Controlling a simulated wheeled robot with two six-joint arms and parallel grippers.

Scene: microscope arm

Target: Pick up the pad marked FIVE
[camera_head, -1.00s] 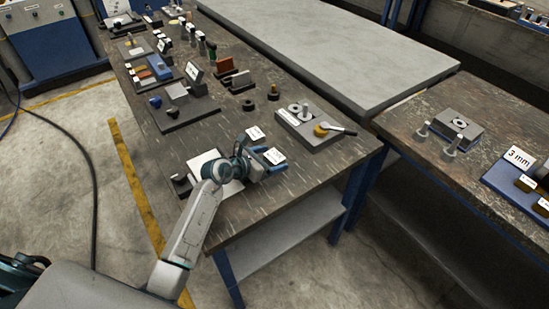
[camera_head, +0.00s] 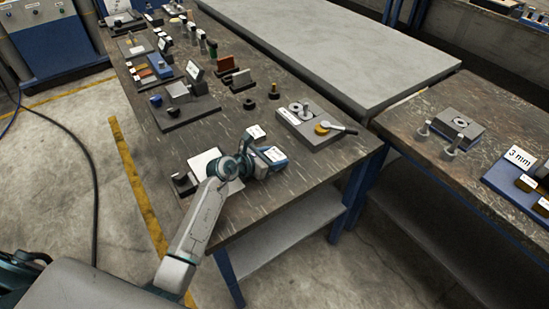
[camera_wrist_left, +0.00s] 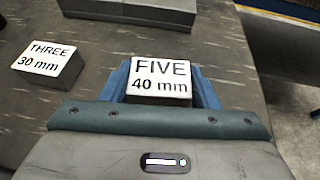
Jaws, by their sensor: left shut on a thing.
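The pad marked FIVE, 40 mm (camera_wrist_left: 161,78) is a grey block with a white labelled top. It sits between the blue fingers of my left gripper (camera_wrist_left: 162,90) in the left wrist view, and the fingers are shut on its sides. In the head view my left gripper (camera_head: 268,157) is over the near part of the workbench, with the white top of the FIVE pad (camera_head: 274,154) at its fingers. I cannot tell whether the pad touches the bench. The pad marked THREE, 30 mm (camera_wrist_left: 49,60) lies apart to the left; it also shows in the head view (camera_head: 256,132). My right gripper is not in view.
A grey fixture plate with pegs and a yellow part (camera_head: 310,127) stands beyond the pads. A white plate (camera_head: 205,163) lies left of the gripper. Several blocks and fixtures crowd the far bench. The bench's right front corner (camera_head: 345,150) is clear.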

